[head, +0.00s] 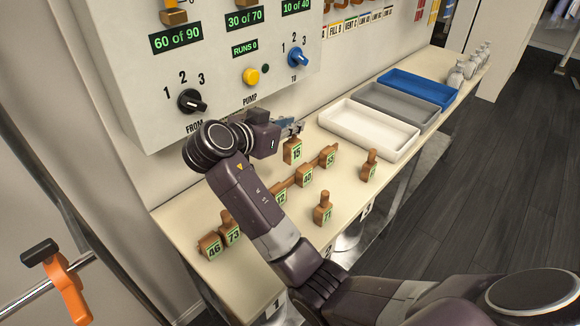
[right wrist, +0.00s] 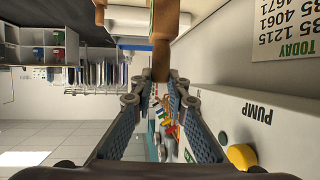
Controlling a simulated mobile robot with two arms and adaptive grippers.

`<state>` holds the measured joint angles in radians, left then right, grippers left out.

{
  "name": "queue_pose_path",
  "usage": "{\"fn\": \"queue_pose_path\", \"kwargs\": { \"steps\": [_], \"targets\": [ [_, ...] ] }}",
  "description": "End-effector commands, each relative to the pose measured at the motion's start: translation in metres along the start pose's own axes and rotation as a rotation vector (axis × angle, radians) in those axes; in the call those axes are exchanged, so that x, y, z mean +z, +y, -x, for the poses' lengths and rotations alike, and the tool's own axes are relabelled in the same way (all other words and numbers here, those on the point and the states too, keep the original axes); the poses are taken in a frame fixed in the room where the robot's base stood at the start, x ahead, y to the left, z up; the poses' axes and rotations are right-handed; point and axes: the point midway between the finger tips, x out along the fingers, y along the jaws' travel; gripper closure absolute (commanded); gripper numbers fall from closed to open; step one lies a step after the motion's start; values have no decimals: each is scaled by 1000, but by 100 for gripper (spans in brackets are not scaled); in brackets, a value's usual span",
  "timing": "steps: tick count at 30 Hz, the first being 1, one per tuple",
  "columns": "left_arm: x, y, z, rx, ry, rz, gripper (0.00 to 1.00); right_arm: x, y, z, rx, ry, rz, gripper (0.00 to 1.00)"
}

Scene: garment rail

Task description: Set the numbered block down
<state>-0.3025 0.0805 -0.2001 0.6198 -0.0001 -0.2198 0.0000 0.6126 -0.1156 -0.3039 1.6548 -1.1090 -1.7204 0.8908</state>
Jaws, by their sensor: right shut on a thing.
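The numbered block (head: 292,151) is brown wood with a green-edged label reading 15 and a narrow handle on top. It is upright over the pale counter (head: 180,222), below the panel. My right gripper (head: 297,128) is shut on its handle. In the right wrist view the block (right wrist: 166,28) extends from between the fingertips (right wrist: 160,78). I cannot tell whether its base touches the counter. My left gripper is not in view.
Several similar blocks stand nearby, including 55 (head: 328,158), 45 (head: 304,177), 71 (head: 323,212) and 46 (head: 210,247). White (head: 362,141), grey (head: 430,122) and blue (head: 447,98) trays lie to the right. The control panel (head: 215,80) rises behind my gripper.

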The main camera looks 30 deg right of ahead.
Motion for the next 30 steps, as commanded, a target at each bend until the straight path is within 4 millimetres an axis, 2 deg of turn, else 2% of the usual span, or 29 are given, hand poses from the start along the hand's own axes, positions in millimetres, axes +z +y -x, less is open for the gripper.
{"fn": "queue_pose_path", "kwargs": {
  "steps": [4,9,16,22,30],
  "targets": [
    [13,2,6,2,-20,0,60,38,1,-15,2,0,7,100],
    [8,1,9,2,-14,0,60,68,2,-27,1,1,4,100],
    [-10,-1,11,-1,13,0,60,88,1,-34,1,0,3,100],
    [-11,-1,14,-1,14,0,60,115,2,-45,1,0,3,100],
    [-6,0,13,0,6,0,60,121,1,-46,0,0,-1,100]
  ]
}}
